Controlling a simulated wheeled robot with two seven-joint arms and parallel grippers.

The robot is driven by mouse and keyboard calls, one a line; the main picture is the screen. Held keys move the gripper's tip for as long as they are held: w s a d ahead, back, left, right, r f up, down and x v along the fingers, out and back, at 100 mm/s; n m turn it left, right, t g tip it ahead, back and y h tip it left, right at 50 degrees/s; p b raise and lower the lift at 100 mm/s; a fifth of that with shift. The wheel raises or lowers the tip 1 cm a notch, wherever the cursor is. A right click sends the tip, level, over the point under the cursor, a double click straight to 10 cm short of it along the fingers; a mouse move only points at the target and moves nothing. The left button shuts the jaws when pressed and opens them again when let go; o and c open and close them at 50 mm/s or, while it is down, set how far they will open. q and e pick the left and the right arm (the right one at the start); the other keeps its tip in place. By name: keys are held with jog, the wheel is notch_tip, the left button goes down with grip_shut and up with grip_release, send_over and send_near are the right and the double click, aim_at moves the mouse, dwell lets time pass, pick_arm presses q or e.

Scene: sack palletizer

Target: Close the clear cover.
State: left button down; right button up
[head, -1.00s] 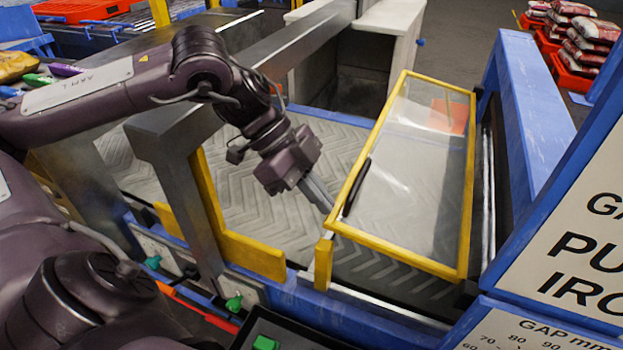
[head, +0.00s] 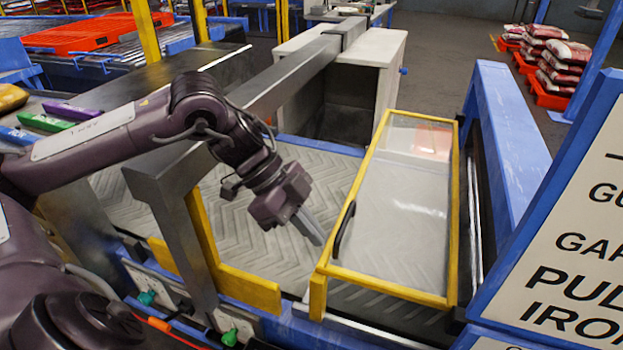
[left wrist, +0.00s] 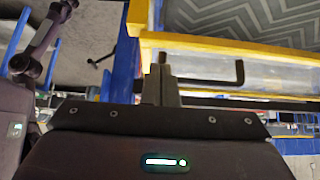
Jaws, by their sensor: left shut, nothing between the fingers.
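The clear cover (head: 405,205) is a see-through panel in a yellow frame, over the right part of the chevron belt. Its near left corner is close above a yellow post (head: 318,297); I cannot tell whether it is fully seated. A black handle (head: 343,230) is on its left edge. My left gripper (head: 312,232) is shut and empty, just left of that edge by the handle. In the left wrist view its fingers (left wrist: 161,84) are together, near the dark handle bar (left wrist: 212,80) and a yellow edge (left wrist: 230,47). My right gripper is not in view.
A grey metal post and beam (head: 170,185) stand left of the belt (head: 235,205), close to my left arm. A blue rail (head: 510,150) runs right of the cover. A sign panel (head: 570,260) fills the lower right. A white cabinet (head: 385,60) stands behind.

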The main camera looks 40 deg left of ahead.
pick_arm(q)
notch_tip(320, 180, up, 19)
jog(key=p, duration=1.2)
jog(key=shift+r, duration=0.1)
